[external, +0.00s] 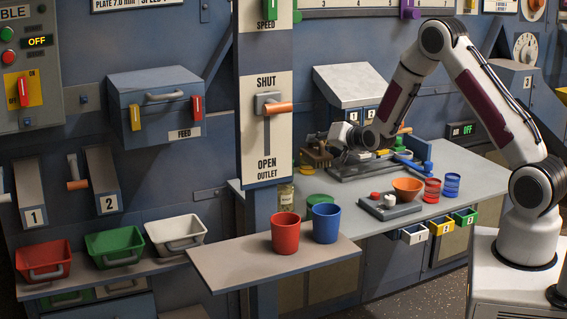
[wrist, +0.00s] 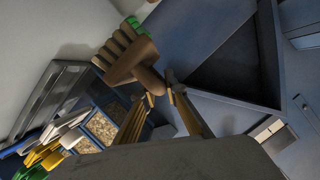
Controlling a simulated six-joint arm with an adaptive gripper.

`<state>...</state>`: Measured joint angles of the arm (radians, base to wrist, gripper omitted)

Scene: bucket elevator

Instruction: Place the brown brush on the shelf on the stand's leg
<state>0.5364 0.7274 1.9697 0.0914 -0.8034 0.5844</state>
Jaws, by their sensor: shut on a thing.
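The brown brush (external: 314,158) is in my gripper (external: 330,143), near the back left of the grey bench in the external view. In the wrist view the brush (wrist: 128,62) shows its bristle block at the upper left, and its short handle lies between the fingertips of my gripper (wrist: 162,92). The gripper is shut on the handle. Whether the brush touches anything beneath it is hard to tell. The shelf (external: 218,262) on the stand's leg (external: 265,215) is a flat grey board in front, lower and nearer the camera than my gripper.
A red cup (external: 285,233) and a blue cup (external: 326,223) stand on the shelf's middle and right; its left part is bare. A jar (external: 286,196) and a green round thing (external: 319,199) are behind it. A tool tray (external: 372,172) lies beside my gripper.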

